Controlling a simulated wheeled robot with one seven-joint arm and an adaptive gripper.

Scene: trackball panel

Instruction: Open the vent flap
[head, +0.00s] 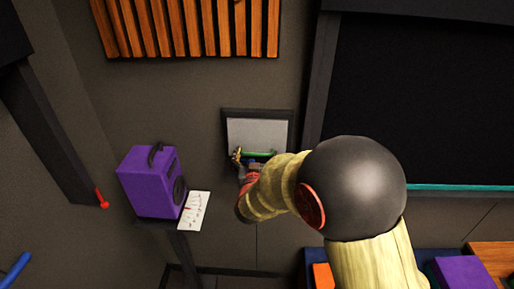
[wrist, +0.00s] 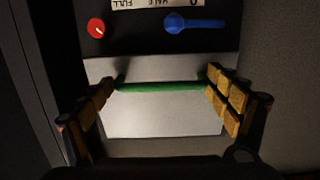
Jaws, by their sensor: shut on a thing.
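The vent flap (head: 258,133) is a pale grey panel in a dark frame on the wall, with a green bar (head: 262,153) across its lower part. In the wrist view the pale flap (wrist: 165,115) fills the middle, with the green bar (wrist: 160,87) running across it. My gripper (head: 252,160) is at the bar; in the wrist view its yellow-padded fingers (wrist: 165,84) are at the bar's two ends, shut on it lengthwise. My arm hides the area below the flap in the head view. I cannot tell how far the flap is tilted.
A blue lever (wrist: 195,23) and a red knob (wrist: 97,28) sit on a dark panel beside the flap, under an upside-down label (wrist: 158,3). A purple speaker (head: 148,185) and a white sheet (head: 194,211) lie to the left. A dark framed screen (head: 430,90) is at right.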

